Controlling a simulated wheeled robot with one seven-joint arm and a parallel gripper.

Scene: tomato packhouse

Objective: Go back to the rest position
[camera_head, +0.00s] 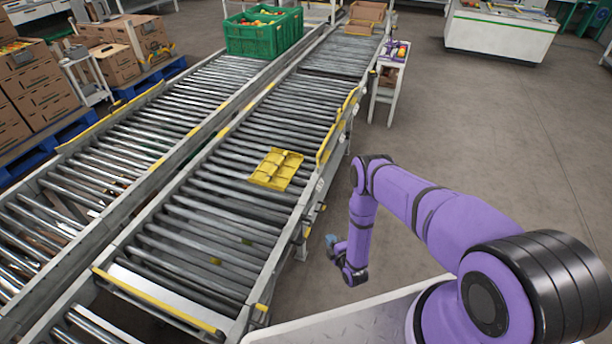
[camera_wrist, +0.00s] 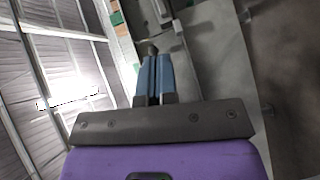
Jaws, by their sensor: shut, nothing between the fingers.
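My gripper (camera_wrist: 154,62) shows in the wrist view with its two blue fingers side by side, shut and holding nothing. In the head view my purple arm reaches out at the right and bends down. The gripper (camera_head: 331,240) is a small blue shape at its lower end, beside the right side of the roller conveyor (camera_head: 215,225) and clear of it. Part of the gripper is hidden by the wrist in the head view.
A yellow tray (camera_head: 276,169) lies on the near conveyor. A green crate (camera_head: 263,38) with tomatoes stands farther back. A small white stand (camera_head: 386,98) is beside the conveyor. Cardboard boxes (camera_head: 40,98) are stacked at the left. The grey floor (camera_head: 500,130) at the right is open.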

